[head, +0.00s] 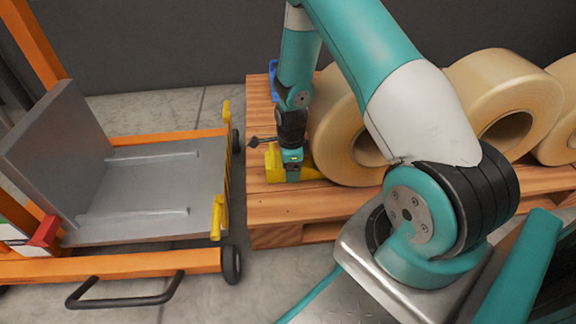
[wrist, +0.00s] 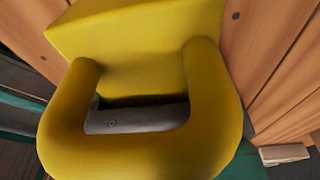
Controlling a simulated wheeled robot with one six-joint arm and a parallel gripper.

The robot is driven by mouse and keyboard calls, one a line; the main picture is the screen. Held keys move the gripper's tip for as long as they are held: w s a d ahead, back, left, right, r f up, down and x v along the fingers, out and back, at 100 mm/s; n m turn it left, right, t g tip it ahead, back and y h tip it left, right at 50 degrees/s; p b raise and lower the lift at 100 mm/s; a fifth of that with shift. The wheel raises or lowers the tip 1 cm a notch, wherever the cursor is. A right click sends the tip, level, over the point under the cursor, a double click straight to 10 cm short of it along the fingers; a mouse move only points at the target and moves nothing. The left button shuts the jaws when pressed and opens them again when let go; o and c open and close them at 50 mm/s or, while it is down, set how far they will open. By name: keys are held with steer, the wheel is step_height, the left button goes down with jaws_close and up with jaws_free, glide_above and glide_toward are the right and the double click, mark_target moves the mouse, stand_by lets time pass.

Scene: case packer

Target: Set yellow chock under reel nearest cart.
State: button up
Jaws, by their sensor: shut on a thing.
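The yellow chock (head: 273,163) is at the left end of the wooden pallet, low against its boards, at the lower left side of the nearest reel (head: 333,125). Its right part reaches the reel's lower edge; I cannot tell whether they touch. My gripper (head: 292,171) points down and is shut on the chock's handle. In the wrist view the chock (wrist: 140,45) fills the middle, with a dark finger of my gripper (wrist: 137,117) showing through the handle loop. The cart (head: 150,190), with an orange frame and grey deck, stands left of the pallet.
More tan reels (head: 503,95) stand in a row to the right on the pallet (head: 285,208). A blue object (head: 273,78) is at the back left of the pallet, partly behind my arm. A narrow floor gap separates cart and pallet.

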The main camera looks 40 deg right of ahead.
stand_by(0.3)
steer(key=o, duration=1.3)
steer(key=shift+f, duration=0.1)
steer(key=shift+c, duration=0.2)
